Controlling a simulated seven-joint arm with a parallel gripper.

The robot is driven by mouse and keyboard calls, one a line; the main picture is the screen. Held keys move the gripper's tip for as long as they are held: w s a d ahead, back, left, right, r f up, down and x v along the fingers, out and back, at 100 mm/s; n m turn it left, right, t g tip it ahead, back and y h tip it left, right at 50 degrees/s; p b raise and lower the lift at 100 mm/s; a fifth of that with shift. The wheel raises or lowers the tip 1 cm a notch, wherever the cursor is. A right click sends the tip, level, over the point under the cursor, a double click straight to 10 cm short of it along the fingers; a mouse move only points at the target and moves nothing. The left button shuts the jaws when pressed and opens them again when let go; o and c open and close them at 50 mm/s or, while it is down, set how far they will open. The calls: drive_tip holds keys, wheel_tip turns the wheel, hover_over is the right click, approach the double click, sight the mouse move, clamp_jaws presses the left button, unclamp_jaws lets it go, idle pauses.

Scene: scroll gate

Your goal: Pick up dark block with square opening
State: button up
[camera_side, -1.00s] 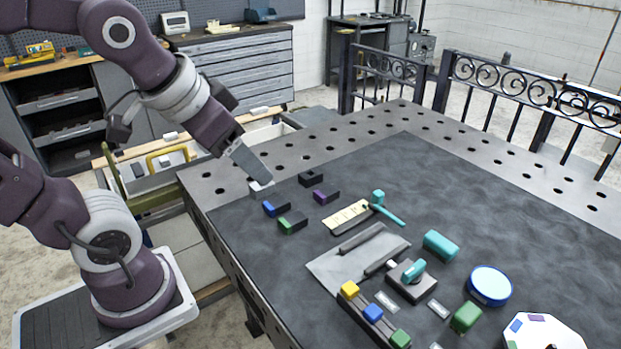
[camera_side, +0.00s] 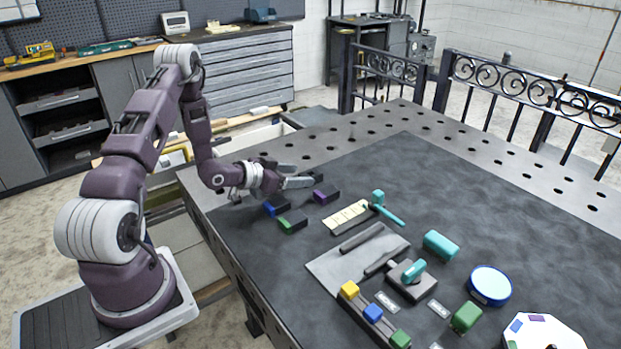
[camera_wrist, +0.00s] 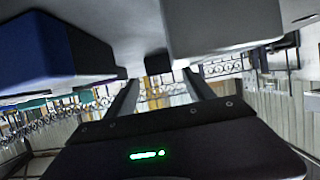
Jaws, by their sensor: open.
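The dark block (camera_side: 318,177) stands near the table's far left edge, partly hidden by my gripper in the side view. A small dark block, likely the same one, shows in the wrist view (camera_wrist: 157,62), beyond and between the fingers; its opening cannot be made out. My gripper (camera_side: 304,175) is low over the table, level and open, with its fingers pointing toward the dark block. In the wrist view my gripper (camera_wrist: 163,90) shows nothing between its fingers. Contact with the block cannot be told.
A blue-marked block (camera_side: 276,206), a green-marked block (camera_side: 293,222) and a purple-marked block (camera_side: 327,195) stand close by.

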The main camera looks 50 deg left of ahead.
sight(313, 174)
drive_tip(key=x, duration=0.3)
drive_tip(key=shift+w+a+f, duration=0.1)
drive_tip(key=shift+w, duration=0.3)
clamp_jaws()
